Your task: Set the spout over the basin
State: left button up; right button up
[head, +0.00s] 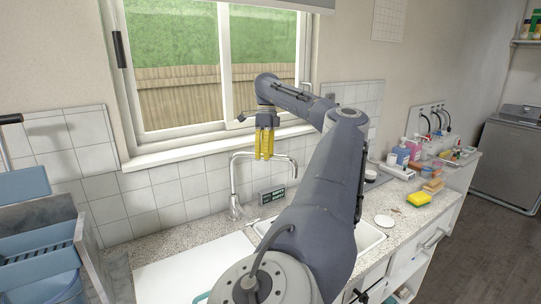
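A chrome tap stands behind the worktop against the tiles. Its spout (241,155) rises and arches over to the right, ending in a downturned tip (295,172). My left gripper (264,156) points down with yellow fingers in front of the spout's top bar. Whether it touches the spout, and how wide its fingers are apart, I cannot tell. The basin (372,237) is set in the worktop and mostly hidden behind my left arm. Where the spout's tip lies over it is hard to judge. My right gripper is not clearly seen.
A window with a sill (170,157) is behind the tap. A small dark sign (272,196) stands beside the tap. A yellow sponge (418,199), a white disc (384,221) and bottles (402,156) are on the right worktop. A grey-blue rack (40,243) is at the left.

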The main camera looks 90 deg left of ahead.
pick_arm(q)
jog(key=shift+o, duration=0.4)
jog(key=shift+r, duration=0.1)
jog(key=shift+w+a+r, duration=0.15)
jog(key=shift+a+r, duration=0.05)
jog(key=shift+r, duration=0.6)
notch_tip(320, 180, up, 10)
jog(key=a, duration=0.1)
jog(key=shift+w+a, duration=0.2)
jog(key=shift+a, duration=0.2)
jog(key=shift+r, duration=0.15)
